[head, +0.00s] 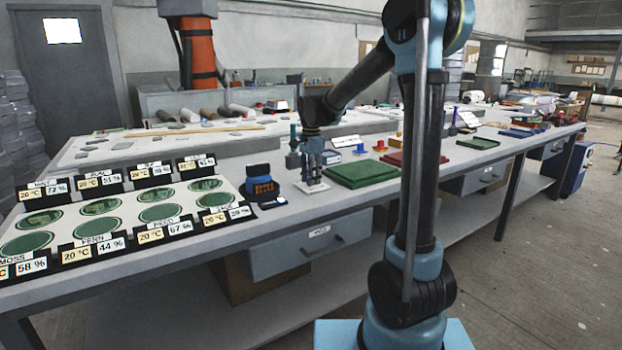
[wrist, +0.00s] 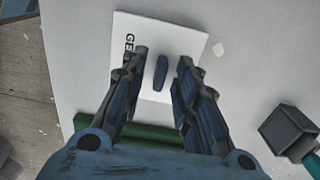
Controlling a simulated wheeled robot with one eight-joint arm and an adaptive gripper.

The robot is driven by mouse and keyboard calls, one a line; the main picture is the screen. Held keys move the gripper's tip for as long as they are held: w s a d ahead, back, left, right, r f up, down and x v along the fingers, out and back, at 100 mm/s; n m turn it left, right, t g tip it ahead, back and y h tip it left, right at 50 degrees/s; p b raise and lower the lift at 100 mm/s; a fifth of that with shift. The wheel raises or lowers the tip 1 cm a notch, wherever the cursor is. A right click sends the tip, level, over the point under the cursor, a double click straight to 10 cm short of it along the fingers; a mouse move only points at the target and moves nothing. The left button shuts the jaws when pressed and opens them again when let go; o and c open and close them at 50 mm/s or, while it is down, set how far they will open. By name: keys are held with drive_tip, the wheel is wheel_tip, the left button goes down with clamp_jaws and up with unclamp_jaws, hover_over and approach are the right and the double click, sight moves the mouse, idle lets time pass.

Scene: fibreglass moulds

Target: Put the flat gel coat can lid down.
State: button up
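The gel coat can lid (wrist: 195,40) is a flat white square plate with black lettering starting "GE", partly hidden by my gripper. A dark blue upright grip (wrist: 161,73) stands at its middle. In the head view the lid (head: 312,188) appears to lie flat on the grey bench, below my gripper (head: 313,180). In the wrist view my gripper (wrist: 163,62) is open, with one finger on each side of the blue grip and a visible gap on both sides.
Sample panels with green discs (head: 100,207) fill the left end. A dark box-shaped tool (wrist: 288,128) lies to the lower right in the wrist view.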

wheel_tip(320, 180, up, 11)
drive_tip(key=s+d+f+n, duration=0.1)
drive_tip(key=s+d+n, duration=0.2)
drive_tip(key=s+d, duration=0.6)
drive_tip(key=s+d+f+n+t, duration=0.1)
drive_tip(key=s+d+f+n, duration=0.3)
drive_tip(key=s+f, duration=0.6)
drive_tip(key=s+d+f+n+t, duration=0.1)
drive_tip(key=s+d+f+n, duration=0.3)
drive_tip(key=s+d+f, duration=0.5)
drive_tip(key=s+f, duration=0.1)
drive_tip(key=s, duration=0.3)
drive_tip(key=shift+s+f, duration=0.15)
drive_tip(key=shift+s, duration=0.1)
drive_tip(key=shift+w+f, duration=0.2)
drive_tip(key=shift+w, duration=0.25)
